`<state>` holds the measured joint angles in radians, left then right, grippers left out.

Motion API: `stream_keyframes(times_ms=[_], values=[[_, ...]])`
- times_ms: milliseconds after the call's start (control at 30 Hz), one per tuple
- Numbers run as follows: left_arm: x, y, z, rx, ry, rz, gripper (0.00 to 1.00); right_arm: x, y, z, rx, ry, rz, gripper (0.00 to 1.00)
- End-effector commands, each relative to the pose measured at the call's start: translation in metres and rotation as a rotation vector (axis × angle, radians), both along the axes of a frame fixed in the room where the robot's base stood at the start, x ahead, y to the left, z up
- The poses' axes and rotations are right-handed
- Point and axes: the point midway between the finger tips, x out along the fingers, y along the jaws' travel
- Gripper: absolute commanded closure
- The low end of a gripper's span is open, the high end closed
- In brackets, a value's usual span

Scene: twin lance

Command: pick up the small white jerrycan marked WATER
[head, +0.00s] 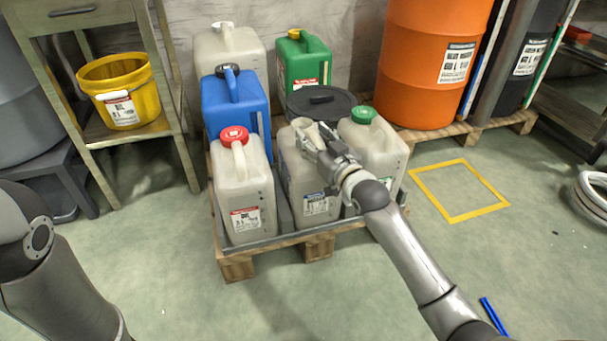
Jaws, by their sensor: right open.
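Several whitish jerrycans stand on a pallet, and their label words are too small to read. The front middle one (311,205) has a blue-and-white label, and I cannot confirm that it is the one marked WATER. My right gripper (318,140) is open at the top of this can, by its pale handle and cap. The gripper hides part of the can's top, and I cannot tell whether they touch. A whitish can with a red cap (243,190) stands to its left, and one with a green cap (374,145) to its right. My left gripper is out of view.
A blue jerrycan (232,108), a green one (305,60), a larger whitish one (228,48) and a black lid (320,101) are behind. The wooden pallet (238,266) has a grey rim. An orange drum (428,60) stands behind right. The floor in front is mostly clear.

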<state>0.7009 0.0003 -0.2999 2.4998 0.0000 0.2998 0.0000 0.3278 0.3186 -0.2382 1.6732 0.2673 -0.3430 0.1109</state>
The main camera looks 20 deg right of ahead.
Motion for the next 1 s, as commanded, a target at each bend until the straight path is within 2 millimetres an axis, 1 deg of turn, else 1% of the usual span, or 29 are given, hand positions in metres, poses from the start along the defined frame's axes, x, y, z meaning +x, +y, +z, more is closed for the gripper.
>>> stream_keyframes(times_ms=[167,200,533,1000], values=[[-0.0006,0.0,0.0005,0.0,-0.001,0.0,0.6,0.0,-0.0002,0.001,0.0,0.0,0.0,0.55],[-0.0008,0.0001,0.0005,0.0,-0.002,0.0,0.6,0.0,-0.0002,0.001,0.0,0.0,0.0,0.58],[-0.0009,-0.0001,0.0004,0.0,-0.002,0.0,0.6,-0.0001,-0.0002,0.0006,0.0,0.0,0.0,1.0],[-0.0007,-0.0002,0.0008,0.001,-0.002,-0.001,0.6,-0.0001,-0.0001,0.002,0.001,-0.002,0.0,1.0]])
